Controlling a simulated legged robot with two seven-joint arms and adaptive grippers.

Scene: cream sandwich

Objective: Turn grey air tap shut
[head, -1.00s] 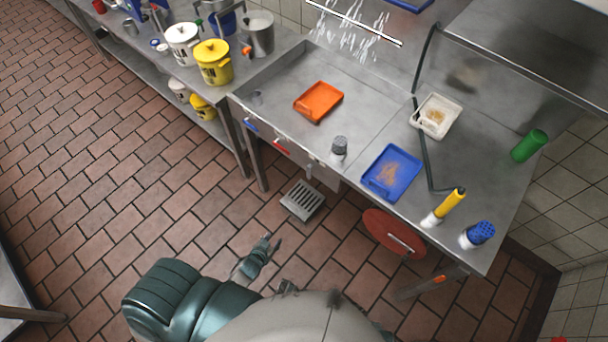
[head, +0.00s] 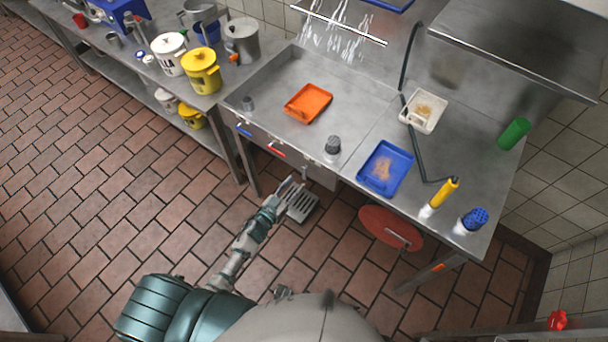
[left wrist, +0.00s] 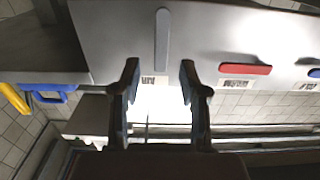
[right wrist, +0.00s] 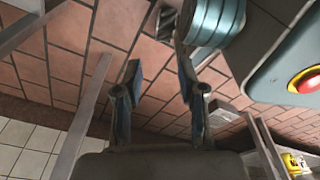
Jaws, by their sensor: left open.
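The grey tap handle (left wrist: 162,40) shows in the left wrist view on the steel front panel. It stands lengthwise up the picture, crosswise to the red handle (left wrist: 245,69) and the blue handle (left wrist: 315,73), which lie flat along the panel. My left gripper (left wrist: 158,72) is open and empty, with the grey handle centred between and beyond its fingertips. In the head view my left gripper (head: 287,187) is below the sink front, right of the red handle (head: 276,149). My right gripper (right wrist: 158,68) is open and empty above the tiled floor, away from the panel.
The sink counter (head: 270,85) holds an orange tray (head: 308,103), a blue tray (head: 386,168) and a white tray (head: 423,111). A red disc (head: 391,228) hangs under the counter. A floor grate (head: 302,205) lies beneath my left gripper. The floor at left is clear.

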